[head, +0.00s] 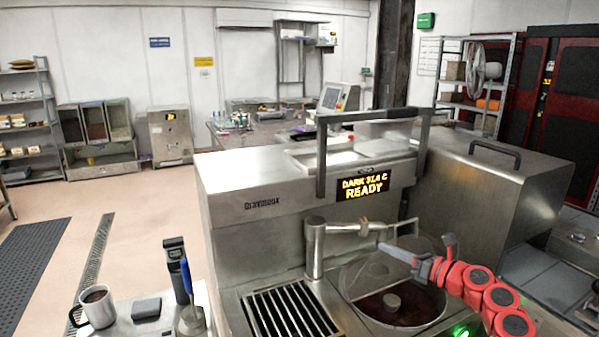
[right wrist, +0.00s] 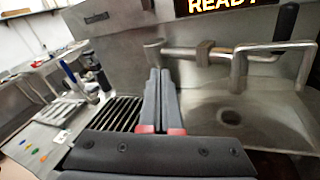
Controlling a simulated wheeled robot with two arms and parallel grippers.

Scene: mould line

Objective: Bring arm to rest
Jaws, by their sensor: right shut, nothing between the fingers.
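My right arm comes in from the lower right of the head view, with red joints and a dark gripper (head: 384,246). This gripper is over the round bowl (head: 362,318) of the steel machine, near the spout pipe. In the right wrist view the two dark fingers (right wrist: 160,72) lie together, shut and empty. They point at the machine's front, between the slotted grate (right wrist: 122,110) and the basin with the spout. I cannot tell whether the gripper touches anything. My left arm and gripper do not show.
The steel machine (head: 255,208) with a lit display (head: 362,188) reading READY stands close in front. A spout post (head: 315,250) and pipe rise beside the bowl. A side counter at lower left holds a mug (head: 97,307) and a dark handled tool (head: 176,270).

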